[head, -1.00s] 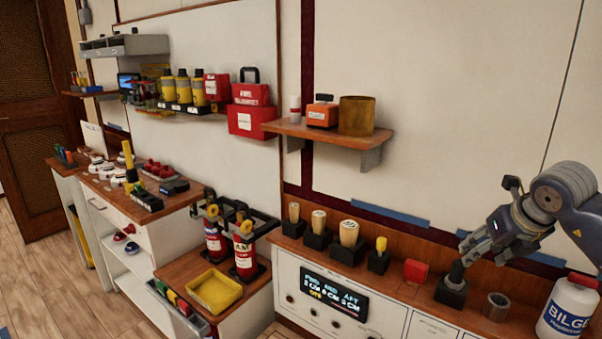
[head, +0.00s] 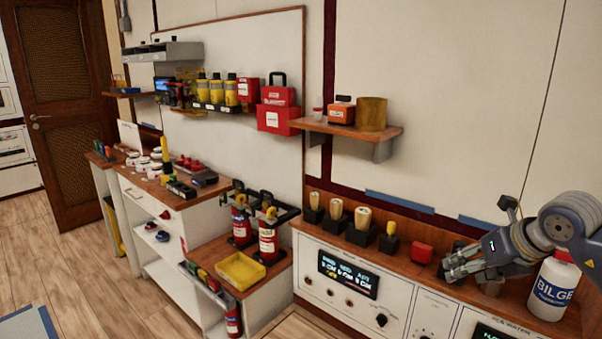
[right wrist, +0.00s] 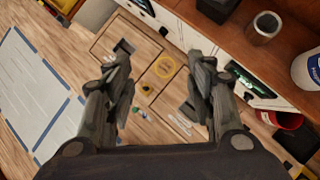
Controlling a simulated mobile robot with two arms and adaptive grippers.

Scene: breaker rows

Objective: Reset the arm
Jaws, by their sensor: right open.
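My right arm comes in from the right edge in the head view. My right gripper (head: 450,268) is over the front part of the wooden counter, in front of a dark block and a grey metal cup (head: 490,286). In the right wrist view the right gripper (right wrist: 160,75) is open with its two fingers well apart. My left gripper is in neither view.
A white BILGE bottle (head: 554,288) stands close by the right arm. A red block (head: 422,252) and several brush-like items in black holders (head: 362,220) line the counter. A shelf (head: 345,131) juts from the wall. Open floor (head: 60,270) lies at left.

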